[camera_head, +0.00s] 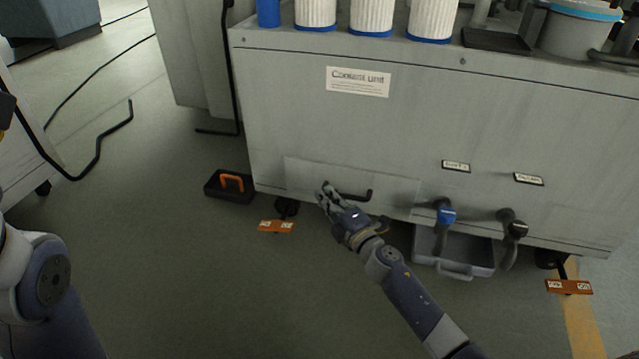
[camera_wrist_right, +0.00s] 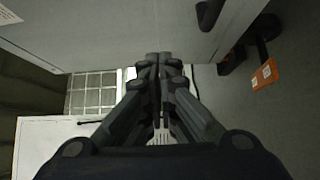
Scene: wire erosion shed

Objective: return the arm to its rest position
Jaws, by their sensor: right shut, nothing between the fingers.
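My right arm (camera_head: 405,285) reaches up from the lower right in the head view. Its gripper (camera_head: 326,190) is in front of the lower panel of the grey coolant unit (camera_head: 400,130), just left of a dark handle (camera_head: 355,195). In the right wrist view the fingers of the right gripper (camera_wrist_right: 161,62) are together with nothing between them. I cannot tell whether the gripper touches the panel. Part of my left arm (camera_head: 50,280) shows at the left edge. Its gripper is not in view.
Orange foot plates (camera_head: 276,226) stick out below the unit. Open floor (camera_head: 200,280) lies in front.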

